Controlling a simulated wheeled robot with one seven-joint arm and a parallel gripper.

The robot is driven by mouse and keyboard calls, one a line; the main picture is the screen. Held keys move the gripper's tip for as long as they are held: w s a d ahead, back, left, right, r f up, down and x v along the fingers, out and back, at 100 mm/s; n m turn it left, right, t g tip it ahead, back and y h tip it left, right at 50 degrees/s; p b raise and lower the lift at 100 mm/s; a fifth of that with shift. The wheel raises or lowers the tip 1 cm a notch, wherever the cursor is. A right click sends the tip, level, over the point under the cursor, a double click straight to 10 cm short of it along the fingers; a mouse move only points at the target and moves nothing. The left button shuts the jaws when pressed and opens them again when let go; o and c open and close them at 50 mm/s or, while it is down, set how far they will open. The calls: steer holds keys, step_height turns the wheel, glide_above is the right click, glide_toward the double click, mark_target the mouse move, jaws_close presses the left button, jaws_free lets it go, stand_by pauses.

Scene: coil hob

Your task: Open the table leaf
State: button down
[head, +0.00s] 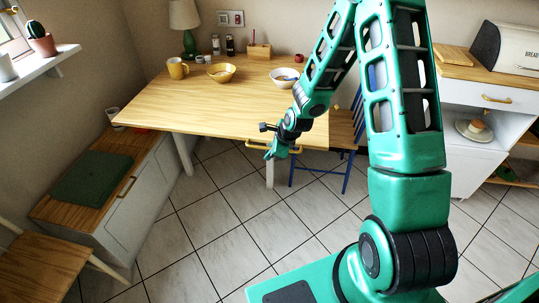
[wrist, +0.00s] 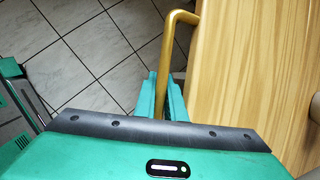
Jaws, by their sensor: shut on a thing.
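The wooden table (head: 200,105) stands against the back wall, its top level. A brass bar handle (head: 287,149) is on its front edge, near the right corner. In the wrist view the handle (wrist: 179,45) runs beside the pale wood (wrist: 245,70) of the table. I cannot make out a seam between leaf and tabletop. My arm hides part of the table's right side.
A bench with a green cushion (head: 91,178) is at left. The tiled floor (head: 215,215) in front is clear.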

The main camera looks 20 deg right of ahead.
steer(key=shift+s+a, duration=0.25)
steer(key=shift+a, duration=0.2)
steer(key=c, duration=2.1)
jaws_free()
steer(key=shift+d, duration=0.1)
steer(key=shift+w+d+r, duration=0.1)
steer(key=shift+d, duration=0.15)
steer(key=v, duration=1)
steer(key=shift+r, duration=0.25)
steer(key=shift+d, duration=0.15)
